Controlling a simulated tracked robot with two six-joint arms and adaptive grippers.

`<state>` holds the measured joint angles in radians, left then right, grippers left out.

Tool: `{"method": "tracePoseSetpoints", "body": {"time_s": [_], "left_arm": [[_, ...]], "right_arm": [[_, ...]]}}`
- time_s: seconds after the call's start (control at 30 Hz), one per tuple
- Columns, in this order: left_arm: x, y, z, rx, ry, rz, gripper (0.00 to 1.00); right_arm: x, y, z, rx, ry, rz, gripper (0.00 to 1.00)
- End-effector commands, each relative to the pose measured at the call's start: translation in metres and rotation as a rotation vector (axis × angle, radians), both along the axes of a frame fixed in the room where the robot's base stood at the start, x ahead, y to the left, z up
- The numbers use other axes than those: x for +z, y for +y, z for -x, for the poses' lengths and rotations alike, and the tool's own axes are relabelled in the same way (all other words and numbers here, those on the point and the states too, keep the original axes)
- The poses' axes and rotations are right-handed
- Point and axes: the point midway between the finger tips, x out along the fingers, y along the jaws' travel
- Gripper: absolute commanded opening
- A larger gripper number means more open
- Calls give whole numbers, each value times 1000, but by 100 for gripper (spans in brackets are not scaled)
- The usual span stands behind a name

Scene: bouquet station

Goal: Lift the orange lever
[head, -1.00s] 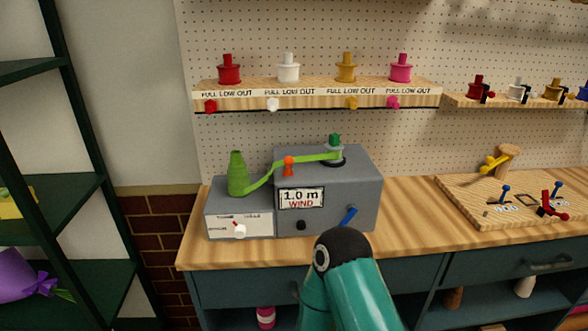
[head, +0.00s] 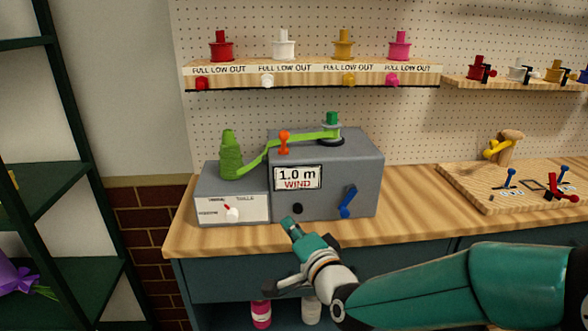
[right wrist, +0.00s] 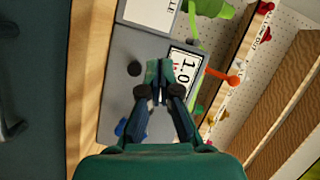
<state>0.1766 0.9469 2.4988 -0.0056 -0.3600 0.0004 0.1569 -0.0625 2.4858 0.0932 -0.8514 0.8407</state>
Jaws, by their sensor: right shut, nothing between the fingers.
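The orange lever (head: 284,142) stands upright, a small knob on a short stem, beside the green arm on top of the grey wind machine (head: 340,180). In the right wrist view the orange lever (right wrist: 222,77) is right of my fingers. My right gripper (head: 291,225) is shut and empty, in front of the machine's lower front face and below the lever, apart from it. In the right wrist view my right gripper (right wrist: 159,72) shows its fingertips together, near the "1.0 m" display (right wrist: 182,72). The lever's base is partly hidden by the green arm. My left gripper is out of view.
A green cone spool (head: 230,160), a blue lever (head: 347,203), a black knob (head: 298,208) and a red-white switch (head: 232,213) are on the machine. A shelf (head: 310,75) with coloured pegs hangs above. A wooden board (head: 480,195) lies right. Bare counter lies between.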

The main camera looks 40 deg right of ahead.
Motion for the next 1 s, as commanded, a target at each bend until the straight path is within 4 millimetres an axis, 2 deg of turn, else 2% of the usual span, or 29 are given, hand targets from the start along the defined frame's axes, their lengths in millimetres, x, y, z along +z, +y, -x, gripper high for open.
{"method": "tracePoseSetpoints", "body": {"time_s": [0.03,0.1,0.2,0.3,0.77,0.87,1.0], "left_arm": [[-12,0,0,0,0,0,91],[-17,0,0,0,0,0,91],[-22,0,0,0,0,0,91],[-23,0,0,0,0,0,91],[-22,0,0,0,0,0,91],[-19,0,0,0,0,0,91],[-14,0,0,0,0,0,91]], "right_arm": [[26,-12,13,-42,-108,-37,0],[58,-25,29,-83,-225,-86,0],[88,-36,48,-116,-341,-135,0],[103,-42,58,-131,-401,-161,0],[108,-44,59,-135,-414,-168,0],[111,-47,53,-135,-413,-169,0],[116,-54,35,-135,-411,-167,0]]}}
